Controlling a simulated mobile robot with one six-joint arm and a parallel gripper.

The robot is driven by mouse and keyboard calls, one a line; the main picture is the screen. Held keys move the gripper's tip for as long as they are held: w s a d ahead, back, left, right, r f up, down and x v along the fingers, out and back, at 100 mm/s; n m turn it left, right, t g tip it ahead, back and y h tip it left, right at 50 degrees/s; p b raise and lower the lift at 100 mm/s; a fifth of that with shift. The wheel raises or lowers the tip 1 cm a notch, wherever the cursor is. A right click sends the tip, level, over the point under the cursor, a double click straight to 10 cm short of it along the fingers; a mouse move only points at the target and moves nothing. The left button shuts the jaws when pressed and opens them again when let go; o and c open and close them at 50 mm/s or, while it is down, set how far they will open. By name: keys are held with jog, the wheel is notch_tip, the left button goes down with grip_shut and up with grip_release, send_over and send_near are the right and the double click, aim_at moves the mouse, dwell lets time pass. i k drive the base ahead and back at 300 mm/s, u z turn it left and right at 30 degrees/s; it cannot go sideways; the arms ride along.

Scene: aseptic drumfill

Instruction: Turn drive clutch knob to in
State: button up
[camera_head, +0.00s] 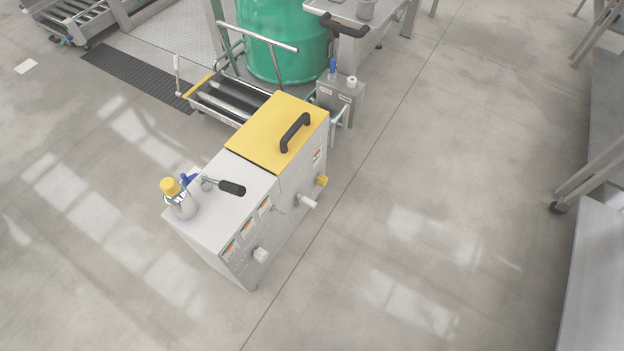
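A grey machine cabinet (222,206) with a yellow lid (271,128) stands on the floor in the middle of the view. Its right-hand side carries a white knob (261,254) low at the near end, a white handle-like knob (307,202) further along and a yellow knob (321,181) near the far end. Coloured label plates (247,228) sit above the near knob, but their text is too small to read. I cannot tell which knob is the drive clutch or how it is set. My gripper is not in view.
A black-gripped lever (231,187) and a yellow-capped bottle (176,197) are on the cabinet top. A roller conveyor (226,108), a green drum (283,45) and a small grey box (342,95) stand behind. The floor (420,240) to the right is clear up to the steel tables (601,265).

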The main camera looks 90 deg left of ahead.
aim_at(322, 181)
jog(key=u, duration=0.4)
jog(key=k, duration=0.3)
jog(key=u, duration=1.45)
jog(key=i, duration=0.55)
jog(key=u, duration=0.3)
